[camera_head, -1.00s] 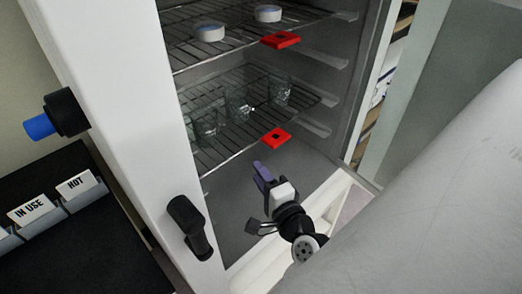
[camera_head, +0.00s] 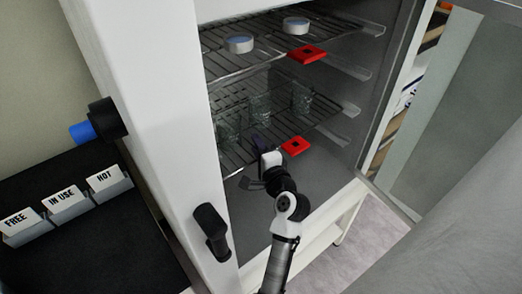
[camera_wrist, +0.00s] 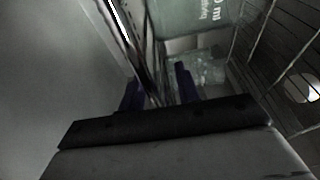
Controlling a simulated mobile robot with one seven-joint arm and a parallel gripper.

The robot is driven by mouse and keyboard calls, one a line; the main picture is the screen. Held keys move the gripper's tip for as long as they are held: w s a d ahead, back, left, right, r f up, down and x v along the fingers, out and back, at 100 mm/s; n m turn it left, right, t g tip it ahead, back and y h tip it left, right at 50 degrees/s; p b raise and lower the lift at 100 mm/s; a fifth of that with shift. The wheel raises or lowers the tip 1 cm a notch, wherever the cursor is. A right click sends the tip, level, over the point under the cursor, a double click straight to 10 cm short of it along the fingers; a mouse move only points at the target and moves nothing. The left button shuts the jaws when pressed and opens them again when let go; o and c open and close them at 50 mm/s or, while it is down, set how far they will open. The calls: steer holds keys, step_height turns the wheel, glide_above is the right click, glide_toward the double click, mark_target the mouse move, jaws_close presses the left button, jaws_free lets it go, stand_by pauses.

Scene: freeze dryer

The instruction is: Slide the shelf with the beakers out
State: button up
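The lower wire shelf (camera_head: 240,152) sits inside the open white cabinet and carries several clear glass beakers (camera_head: 260,103). A red square tag (camera_head: 295,146) is at its front edge. My gripper (camera_head: 261,143), with purple fingers, is at the front edge of this shelf, left of the red tag. In the wrist view my two purple fingers (camera_wrist: 160,92) stand apart, with a metal bar of the shelf (camera_wrist: 146,68) running between them. I cannot tell whether they touch it. A beaker with printed marks (camera_wrist: 195,15) shows close ahead in the wrist view.
An upper wire shelf (camera_head: 262,62) holds two round white-rimmed dishes (camera_head: 239,44) and has another red tag (camera_head: 307,54). A black handle (camera_head: 212,231) is on the cabinet's front left. Labelled card holders (camera_head: 65,203) stand on the black surface at left. The open door is at right.

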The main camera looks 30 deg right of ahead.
steer(key=shift+c, duration=0.4)
jaws_close()
steer(key=shift+s, duration=0.15)
